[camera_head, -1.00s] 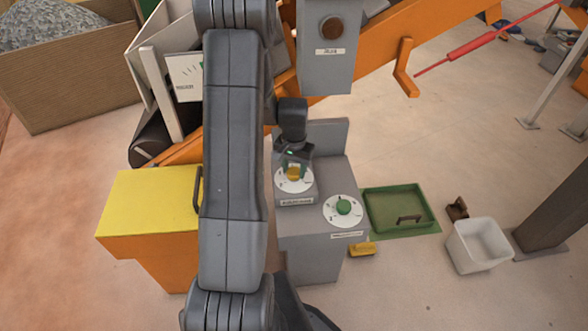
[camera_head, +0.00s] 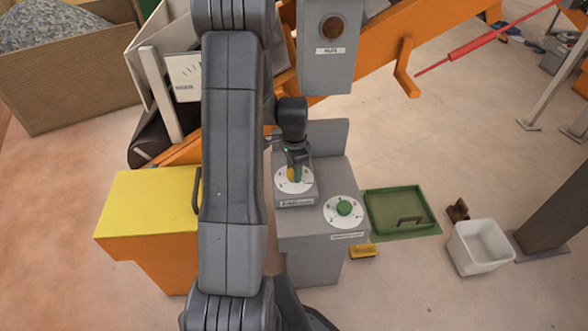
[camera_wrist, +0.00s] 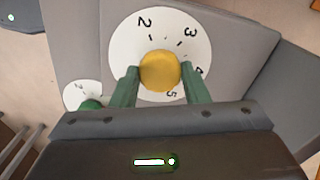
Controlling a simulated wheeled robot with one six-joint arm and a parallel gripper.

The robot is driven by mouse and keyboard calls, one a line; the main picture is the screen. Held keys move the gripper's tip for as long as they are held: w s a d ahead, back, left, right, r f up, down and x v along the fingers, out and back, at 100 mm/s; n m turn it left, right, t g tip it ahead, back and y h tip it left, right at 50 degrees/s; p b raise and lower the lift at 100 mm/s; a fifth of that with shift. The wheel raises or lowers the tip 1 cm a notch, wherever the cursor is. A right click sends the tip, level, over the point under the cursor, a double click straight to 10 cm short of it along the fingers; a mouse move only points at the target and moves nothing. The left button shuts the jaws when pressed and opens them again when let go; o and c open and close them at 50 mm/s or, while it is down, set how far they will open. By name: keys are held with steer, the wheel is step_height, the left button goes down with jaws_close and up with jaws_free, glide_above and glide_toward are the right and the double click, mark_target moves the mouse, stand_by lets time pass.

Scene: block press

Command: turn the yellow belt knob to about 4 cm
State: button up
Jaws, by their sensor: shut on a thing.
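The yellow belt knob (camera_wrist: 160,71) sits on a white round dial (camera_wrist: 125,55) marked with numbers; 2, 3, 4 and 5 show in the wrist view. My gripper (camera_wrist: 160,82) is shut on the knob, one green finger on each side of it. The knob's pointer cannot be made out. In the head view the yellow knob (camera_head: 292,174) shows partly behind my gripper (camera_head: 294,170), on the left dial of the grey console (camera_head: 310,225).
A green knob (camera_head: 344,208) on a second white dial stands to the right on the console. A yellow cabinet (camera_head: 150,205) is at left. A green tray (camera_head: 385,228) and a white bin (camera_head: 480,245) lie on the floor at right.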

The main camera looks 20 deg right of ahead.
stand_by(0.4)
steer(key=o, duration=1)
step_height(320, 180, up, 14)
steer(key=shift+f+p, duration=0.1)
steer(key=shift+p, duration=0.9)
step_height(320, 180, down, 14)
steer(key=shift+r+b, duration=0.1)
steer(key=shift+b, duration=0.9)
